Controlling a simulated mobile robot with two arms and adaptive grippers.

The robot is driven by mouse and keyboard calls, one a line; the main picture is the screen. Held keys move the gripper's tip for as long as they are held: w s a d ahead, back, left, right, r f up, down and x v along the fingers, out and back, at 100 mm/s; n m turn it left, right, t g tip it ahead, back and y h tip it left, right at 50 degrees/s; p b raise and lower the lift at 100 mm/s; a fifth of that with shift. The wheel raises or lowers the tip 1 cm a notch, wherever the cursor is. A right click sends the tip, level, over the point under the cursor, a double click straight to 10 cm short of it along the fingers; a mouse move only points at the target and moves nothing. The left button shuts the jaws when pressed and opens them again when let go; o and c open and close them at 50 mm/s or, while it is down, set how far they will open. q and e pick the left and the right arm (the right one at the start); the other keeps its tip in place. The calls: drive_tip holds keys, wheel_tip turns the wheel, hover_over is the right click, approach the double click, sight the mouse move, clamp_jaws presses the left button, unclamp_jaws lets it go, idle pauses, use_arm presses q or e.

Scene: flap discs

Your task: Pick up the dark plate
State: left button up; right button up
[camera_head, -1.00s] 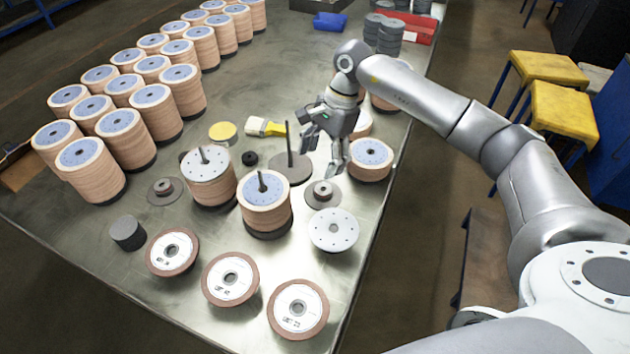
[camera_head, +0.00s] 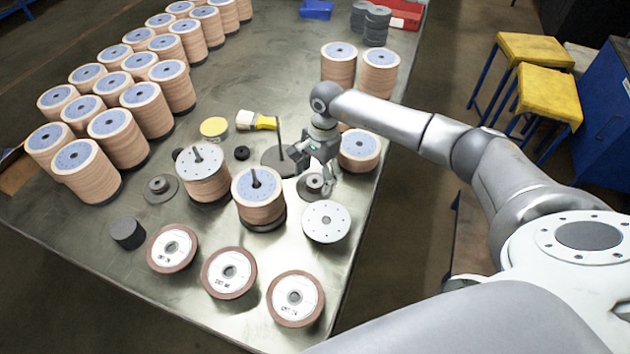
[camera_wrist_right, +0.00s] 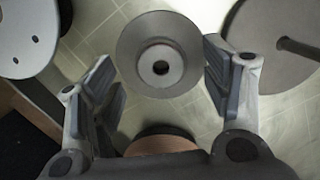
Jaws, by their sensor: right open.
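A dark grey round plate with a raised hub and a centre hole (camera_head: 307,191) lies on the table at the right; it also shows in the right wrist view (camera_wrist_right: 136,72). My right gripper (camera_head: 316,176) is above it, open and empty. In the wrist view its two fingers stand on either side of the plate, apart from it. The gripper partly covers the plate in the head view. A similar dark hubbed plate (camera_head: 154,192) lies at the left, beside a stack of discs. My left gripper is not in view.
A white plate with holes (camera_head: 326,221) lies close in front, and a dark base with an upright rod (camera_head: 271,163) stands behind left. A brush (camera_head: 258,122) lies further back. The table's right edge is close.

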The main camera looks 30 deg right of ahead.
drive_tip(key=shift+a+f, duration=0.1)
drive_tip(key=shift+f, duration=0.5)
drive_tip(key=c, duration=1.4)
drive_tip(key=shift+r, duration=0.1)
drive_tip(key=shift+c, duration=0.2)
drive_tip(key=shift+w+r, duration=0.1)
